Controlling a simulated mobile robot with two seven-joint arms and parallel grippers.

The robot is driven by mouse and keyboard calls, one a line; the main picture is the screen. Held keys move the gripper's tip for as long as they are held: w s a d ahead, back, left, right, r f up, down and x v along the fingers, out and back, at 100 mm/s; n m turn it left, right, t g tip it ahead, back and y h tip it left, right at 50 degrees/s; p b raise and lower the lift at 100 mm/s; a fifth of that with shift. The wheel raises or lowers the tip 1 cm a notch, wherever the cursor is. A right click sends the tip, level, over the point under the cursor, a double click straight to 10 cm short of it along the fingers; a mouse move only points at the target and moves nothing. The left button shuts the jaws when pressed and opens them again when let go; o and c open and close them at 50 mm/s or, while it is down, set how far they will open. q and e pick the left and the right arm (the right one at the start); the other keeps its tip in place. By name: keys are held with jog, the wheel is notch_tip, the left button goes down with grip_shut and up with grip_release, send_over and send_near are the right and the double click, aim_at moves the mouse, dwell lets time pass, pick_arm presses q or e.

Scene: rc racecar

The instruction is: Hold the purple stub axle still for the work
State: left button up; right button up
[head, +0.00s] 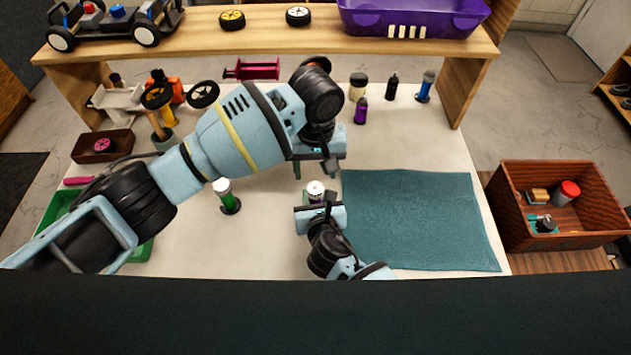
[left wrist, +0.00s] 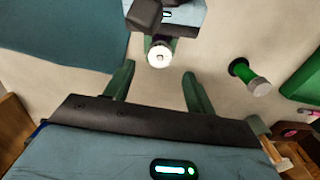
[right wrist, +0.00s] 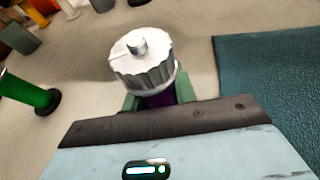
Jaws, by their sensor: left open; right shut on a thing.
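The purple stub axle (right wrist: 158,98) stands upright in the right wrist view, mostly hidden below its ridged silver-white cap (right wrist: 143,62). My right gripper (head: 316,201) is shut on it from the near side, low over the table. In the head view the pale cap (head: 315,187) shows just beyond the right gripper.
A green cylinder with a silver top (head: 229,197) stands left of the stub axle. A teal mat (head: 420,220) lies to the right and is bare. A wooden crate (head: 560,240) stands further right. Bottles, wheels and a tool holder stand along the back under a shelf (head: 270,42).

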aim_at(316, 186)
pick_arm(q)
jog(key=shift+f, duration=2.8)
jog(key=c, duration=1)
jog(key=shift+m, duration=2.3)
jog(key=o, duration=1)
notch_tip(316, 186, up, 12)
